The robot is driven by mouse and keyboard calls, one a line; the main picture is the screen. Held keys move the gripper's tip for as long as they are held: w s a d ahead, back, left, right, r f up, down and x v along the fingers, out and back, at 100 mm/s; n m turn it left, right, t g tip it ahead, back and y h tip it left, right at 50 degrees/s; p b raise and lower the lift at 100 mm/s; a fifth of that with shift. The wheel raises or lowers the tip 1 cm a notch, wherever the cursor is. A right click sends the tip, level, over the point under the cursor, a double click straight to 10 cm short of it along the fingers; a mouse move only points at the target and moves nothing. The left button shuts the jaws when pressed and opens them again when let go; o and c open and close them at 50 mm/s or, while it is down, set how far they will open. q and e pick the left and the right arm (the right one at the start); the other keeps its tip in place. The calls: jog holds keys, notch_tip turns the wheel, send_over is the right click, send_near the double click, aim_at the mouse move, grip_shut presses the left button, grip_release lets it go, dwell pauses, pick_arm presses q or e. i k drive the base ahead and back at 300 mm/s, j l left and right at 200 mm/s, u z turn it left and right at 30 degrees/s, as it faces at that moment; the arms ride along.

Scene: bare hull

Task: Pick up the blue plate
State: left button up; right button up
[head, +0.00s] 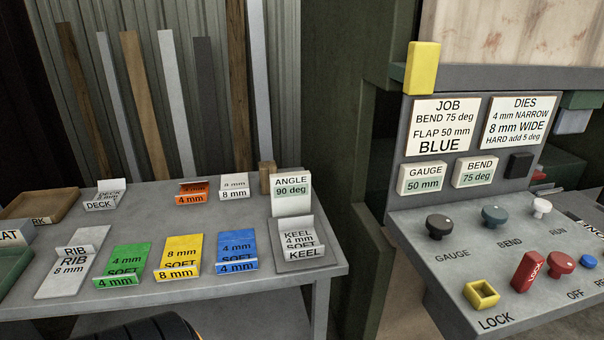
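The blue plate (236,246) lies on the grey table, near its front edge, in the head view. It is a small flat sheet with a turned-up front lip reading "4 mm"; the word SOFT shows above the lip. A yellow plate (182,252) marked 8 mm SOFT lies just left of it, apart from it. A grey KEEL piece (297,238) stands to its right. Nothing covers the blue plate. Neither of my grippers can be made out; a dark rounded shape with a yellow stripe shows at the bottom edge.
The table (160,210) also holds a green plate (122,262), a RIB piece (74,262), an ANGLE piece (291,195) and an orange plate (191,192). A control panel (490,240) with knobs stands at the right, its sign reading BLUE. Bare table lies behind the blue plate.

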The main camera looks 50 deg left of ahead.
aim_at(238, 255)
jog(key=u, duration=2.1)
jog(key=z, duration=2.35)
jog(key=i+j+u, duration=0.1)
jog(key=i+j, duration=0.15)
jog(key=i, duration=0.2)
jog(key=i+j+u, duration=0.15)
jog(key=i, duration=0.3)
jog(key=i+j+u, duration=0.1)
jog(key=i+j, duration=0.2)
jog(key=i, duration=0.15)
jog(key=k, duration=0.1)
jog(key=k+u, duration=0.15)
jog(key=u, duration=0.2)
jog(key=k+u, duration=0.1)
jog(key=u, duration=0.25)
jog(key=k+j+u, duration=0.1)
jog(key=u, duration=0.25)
